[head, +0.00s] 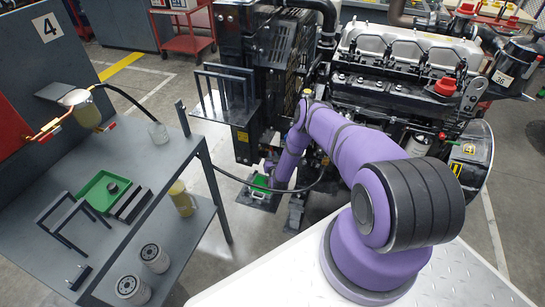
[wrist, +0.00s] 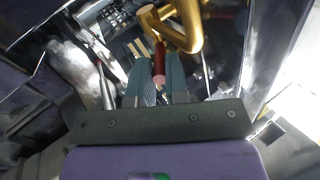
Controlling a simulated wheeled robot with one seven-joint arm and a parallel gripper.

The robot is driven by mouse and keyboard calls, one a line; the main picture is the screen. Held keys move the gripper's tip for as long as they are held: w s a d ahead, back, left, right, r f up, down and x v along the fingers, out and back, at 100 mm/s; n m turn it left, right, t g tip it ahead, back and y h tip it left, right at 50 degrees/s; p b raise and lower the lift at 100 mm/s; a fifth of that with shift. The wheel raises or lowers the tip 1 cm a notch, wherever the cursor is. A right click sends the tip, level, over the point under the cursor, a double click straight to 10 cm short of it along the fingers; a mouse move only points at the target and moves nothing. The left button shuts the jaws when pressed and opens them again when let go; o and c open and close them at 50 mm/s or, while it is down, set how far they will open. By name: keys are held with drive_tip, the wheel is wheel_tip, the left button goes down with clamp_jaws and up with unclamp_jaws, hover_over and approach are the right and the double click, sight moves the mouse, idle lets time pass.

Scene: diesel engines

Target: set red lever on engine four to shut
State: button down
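In the wrist view, the red lever (wrist: 159,58) with a pinkish end lies between the two teal fingers of my gripper (wrist: 161,75). The fingers are close together, one on each side of the lever, and look shut on it. A brass pipe (wrist: 180,35) bends just beyond the fingertips. The lever cannot be made out in the head view.
A black hose runs from the bench toward the engine. Shiny engine parts crowd the gripper.

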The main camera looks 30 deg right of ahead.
drive_tip(key=shift+w+a+m+g+h, duration=0.2)
drive_tip(key=shift+a+m+g+h, duration=0.1)
drive_tip(key=shift+m+g+h, duration=0.55)
drive_tip(key=shift+w+a+m+g+h, duration=0.35)
drive_tip(key=shift+m+h, duration=0.25)
drive_tip(key=shift+h, duration=0.4)
drive_tip(key=shift+w+a+m+g+h, duration=0.1)
drive_tip(key=shift+a+m+g+h, duration=0.15)
drive_tip(key=shift+m+g+h, duration=0.6)
drive_tip(key=c, duration=1.1)
unclamp_jaws()
drive_tip(key=shift+t, duration=0.25)
drive_tip(key=v, duration=1)
drive_tip(key=shift+s+a, duration=0.25)
drive_tip(key=shift+a, duration=0.05)
drive_tip(key=shift+c, duration=0.5)
